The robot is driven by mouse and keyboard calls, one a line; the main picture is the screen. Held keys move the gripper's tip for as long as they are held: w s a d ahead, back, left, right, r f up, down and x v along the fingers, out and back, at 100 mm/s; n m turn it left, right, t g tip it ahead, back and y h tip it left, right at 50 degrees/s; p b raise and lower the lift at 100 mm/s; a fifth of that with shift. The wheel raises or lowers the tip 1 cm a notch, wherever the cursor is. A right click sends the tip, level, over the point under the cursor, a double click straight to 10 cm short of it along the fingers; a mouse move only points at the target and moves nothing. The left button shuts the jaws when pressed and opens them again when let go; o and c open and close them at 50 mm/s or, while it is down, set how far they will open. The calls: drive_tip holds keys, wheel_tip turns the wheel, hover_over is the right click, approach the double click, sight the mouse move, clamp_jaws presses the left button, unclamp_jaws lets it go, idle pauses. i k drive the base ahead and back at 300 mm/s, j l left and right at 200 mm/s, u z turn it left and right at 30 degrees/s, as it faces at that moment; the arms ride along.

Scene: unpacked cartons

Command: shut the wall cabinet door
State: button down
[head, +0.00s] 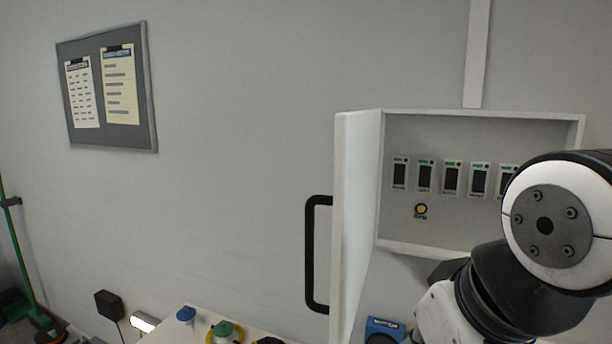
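The wall cabinet (580,126) is a shallow white box on the grey wall, with a row of several dark switches and a round yellow button inside. Its white door (350,215) stands open, hinged at the cabinet's left side and swung out from the wall, so I see it nearly edge-on. A black bar handle (311,255) sticks out to the left from the door's outer face. My arm is at the right, in front of the cabinet's lower right part, and hides some of it. My gripper is not visible.
A white surface (262,334) below holds a blue-capped item (186,315) and a green-topped one (224,330). A blue box (383,328) stands below the cabinet. A noticeboard (106,88) hangs at the left. The wall left of the handle is clear.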

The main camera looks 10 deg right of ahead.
sight(357, 134)
drive_tip(key=j+z, duration=0.3)
drive_tip(key=j, duration=0.25)
drive_tip(key=j+z, duration=0.35)
drive_tip(key=j, duration=0.15)
drive_tip(key=k+j, duration=0.2)
drive_tip(key=j, duration=0.2)
drive_tip(key=k+j, duration=0.2)
drive_tip(key=j, duration=0.2)
drive_tip(key=k+j, duration=0.2)
drive_tip(key=j, duration=0.15)
